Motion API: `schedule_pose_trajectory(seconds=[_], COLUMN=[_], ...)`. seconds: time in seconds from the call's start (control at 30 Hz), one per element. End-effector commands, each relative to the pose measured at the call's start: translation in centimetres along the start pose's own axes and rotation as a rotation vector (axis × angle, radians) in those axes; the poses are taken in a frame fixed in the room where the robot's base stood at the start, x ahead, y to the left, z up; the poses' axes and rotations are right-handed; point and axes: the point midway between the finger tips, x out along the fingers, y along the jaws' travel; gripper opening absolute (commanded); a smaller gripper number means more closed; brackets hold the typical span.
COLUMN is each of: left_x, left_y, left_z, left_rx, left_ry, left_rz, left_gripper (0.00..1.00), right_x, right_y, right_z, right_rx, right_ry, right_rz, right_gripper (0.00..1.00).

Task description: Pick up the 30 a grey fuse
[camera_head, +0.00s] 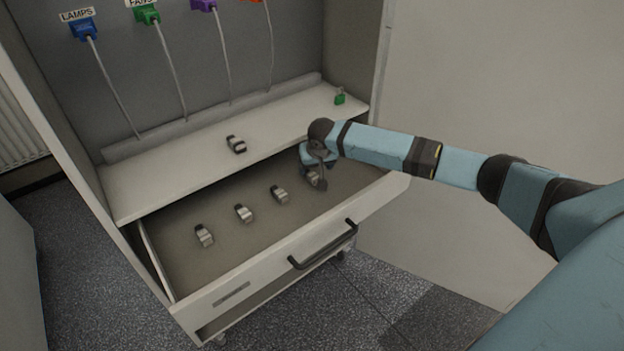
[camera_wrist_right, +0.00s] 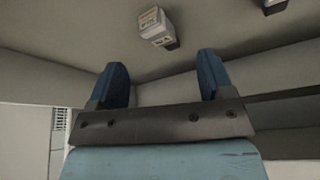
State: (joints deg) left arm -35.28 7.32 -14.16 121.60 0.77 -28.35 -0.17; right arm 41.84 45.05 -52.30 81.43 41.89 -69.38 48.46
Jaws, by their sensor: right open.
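Several grey fuses lie in a row in the open drawer: one at the left (camera_head: 204,235), then two more (camera_head: 243,213) (camera_head: 279,195), and one at the right end (camera_head: 316,180), partly hidden by my right gripper. Their ratings are too small to read in the head view. My right gripper (camera_head: 318,172) is over the right end of the drawer. In the right wrist view, the right gripper (camera_wrist_right: 167,75) is open and empty, with a grey fuse (camera_wrist_right: 153,26) bearing an orange-marked label beyond the fingertips, apart from them. Another fuse (camera_wrist_right: 272,5) is cut off at the top edge. My left gripper is not in view.
Another grey and black fuse (camera_head: 236,144) lies on the white shelf (camera_head: 165,180) above the drawer. A green padlock-like item (camera_head: 339,96) is at the shelf's right end. The drawer front (camera_head: 250,283) has a black handle (camera_head: 324,245). Blue, green, purple and orange plugs hang on the back panel.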

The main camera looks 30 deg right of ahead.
Motion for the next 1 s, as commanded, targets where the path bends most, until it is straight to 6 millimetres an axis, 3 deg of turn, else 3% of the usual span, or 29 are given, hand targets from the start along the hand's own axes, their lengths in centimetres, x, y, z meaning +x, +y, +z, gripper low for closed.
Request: schedule_pose_trajectory(seconds=[0.17,0.43,0.73,0.77,1.0], left_x=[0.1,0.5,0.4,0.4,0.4], left_y=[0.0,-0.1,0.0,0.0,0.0], left_z=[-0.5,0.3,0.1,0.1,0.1], left_rx=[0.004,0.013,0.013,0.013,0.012], left_ry=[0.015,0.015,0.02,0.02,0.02], left_rz=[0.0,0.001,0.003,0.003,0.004], left_gripper=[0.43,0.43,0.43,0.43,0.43], right_x=[1.3,5.2,5.7,5.7,5.7], right_y=[0.0,0.0,0.0,0.0,0.0], right_z=[0.1,0.1,0.0,0.0,0.0], right_rx=[-0.001,0.0,0.0,0.0,0.0], right_ry=[-0.001,0.0,0.0,0.0,0.0], right_rz=[0.001,0.001,0.0,0.0,0.0], right_gripper=[0.74,0.74,0.74,0.72,0.17])
